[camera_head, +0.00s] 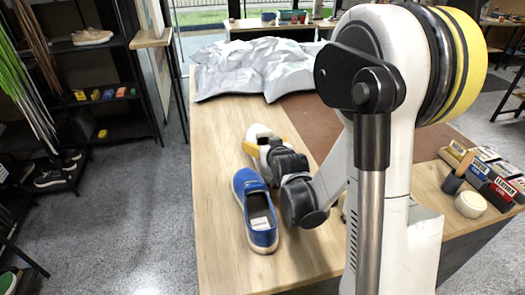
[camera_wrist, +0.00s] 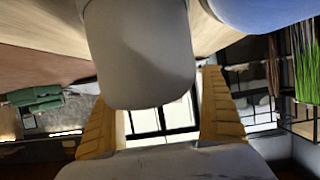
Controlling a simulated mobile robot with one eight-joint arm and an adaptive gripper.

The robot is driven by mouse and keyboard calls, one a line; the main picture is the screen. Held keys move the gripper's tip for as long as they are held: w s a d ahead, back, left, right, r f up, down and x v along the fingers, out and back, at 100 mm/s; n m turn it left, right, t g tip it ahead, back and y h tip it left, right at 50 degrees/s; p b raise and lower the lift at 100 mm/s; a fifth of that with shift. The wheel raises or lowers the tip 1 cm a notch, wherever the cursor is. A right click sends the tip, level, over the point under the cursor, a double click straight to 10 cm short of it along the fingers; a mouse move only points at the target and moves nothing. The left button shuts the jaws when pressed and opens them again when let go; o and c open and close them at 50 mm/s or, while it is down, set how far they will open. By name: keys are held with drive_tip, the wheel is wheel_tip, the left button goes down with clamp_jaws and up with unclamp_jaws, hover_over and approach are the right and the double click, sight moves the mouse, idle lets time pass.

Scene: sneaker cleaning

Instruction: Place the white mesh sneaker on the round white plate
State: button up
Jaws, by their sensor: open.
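A white shoe (camera_head: 258,131), likely the white mesh sneaker, lies on the wooden table past the blue shoe, mostly hidden by my gripper (camera_head: 266,145). In the wrist view a large smooth whitish end of it (camera_wrist: 140,60) comes down between the two yellow fingers of my gripper (camera_wrist: 160,112). The fingers stand apart, one on each side of it, with gaps at their tips; I cannot tell whether either touches it. I see no round white plate in either view; my arm covers a large part of the table in the head view.
A blue slip-on shoe (camera_head: 256,212) stands close beside my gripper; its blue side also shows in the wrist view (camera_wrist: 255,12). A crumpled grey cloth (camera_head: 255,68) covers the table's far end. The front left tabletop is clear.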

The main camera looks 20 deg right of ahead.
sight(262, 140)
drive_tip(key=b+x, duration=0.1)
drive_tip(key=x, duration=0.3)
drive_tip(key=c, duration=1.6)
drive_tip(key=shift+r, duration=0.1)
